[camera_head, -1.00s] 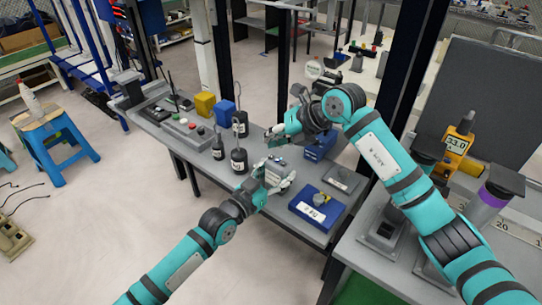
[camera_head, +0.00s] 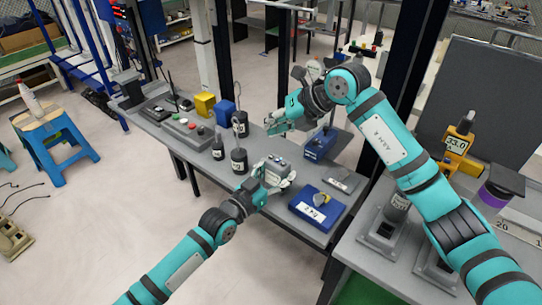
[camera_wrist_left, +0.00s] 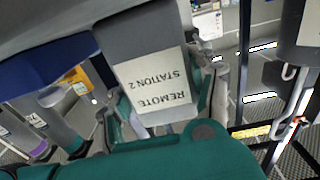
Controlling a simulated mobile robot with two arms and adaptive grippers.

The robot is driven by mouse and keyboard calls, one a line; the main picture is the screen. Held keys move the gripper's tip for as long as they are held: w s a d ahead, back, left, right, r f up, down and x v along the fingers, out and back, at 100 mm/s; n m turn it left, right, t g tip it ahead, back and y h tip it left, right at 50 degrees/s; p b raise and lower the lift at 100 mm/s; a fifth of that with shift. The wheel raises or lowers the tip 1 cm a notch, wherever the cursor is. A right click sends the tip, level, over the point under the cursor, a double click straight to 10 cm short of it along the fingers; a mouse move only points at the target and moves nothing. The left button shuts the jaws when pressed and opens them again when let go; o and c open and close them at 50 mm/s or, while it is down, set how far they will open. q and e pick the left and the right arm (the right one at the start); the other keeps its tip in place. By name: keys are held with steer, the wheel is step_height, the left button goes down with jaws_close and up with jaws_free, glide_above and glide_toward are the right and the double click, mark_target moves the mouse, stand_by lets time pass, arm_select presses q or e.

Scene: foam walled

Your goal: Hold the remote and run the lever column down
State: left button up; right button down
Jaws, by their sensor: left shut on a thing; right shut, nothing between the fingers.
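My left gripper (camera_head: 268,178) is shut on the remote (camera_head: 277,164), a small grey box with buttons on top, and holds it above the bench. In the left wrist view the remote (camera_wrist_left: 155,70) fills the middle, with an upside-down "REMOTE STATION 2" label. My right gripper (camera_head: 276,125) is shut and empty, up and beyond the remote and apart from it. On the right table stand a column with a purple ring (camera_head: 492,193) and a grey one (camera_head: 396,208), partly hidden by my right arm. I cannot tell which is the lever column. A yellow meter (camera_head: 457,146) reads 33.0.
Black weights (camera_head: 239,160) with hooks, a grey button box (camera_head: 187,127) and yellow (camera_head: 204,104) and blue blocks stand on the bench (camera_head: 160,135). A blue box (camera_head: 317,206) lies right of my left gripper.

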arm_select(q)
steer(key=o, duration=1.3)
steer(key=shift+o, duration=0.2)
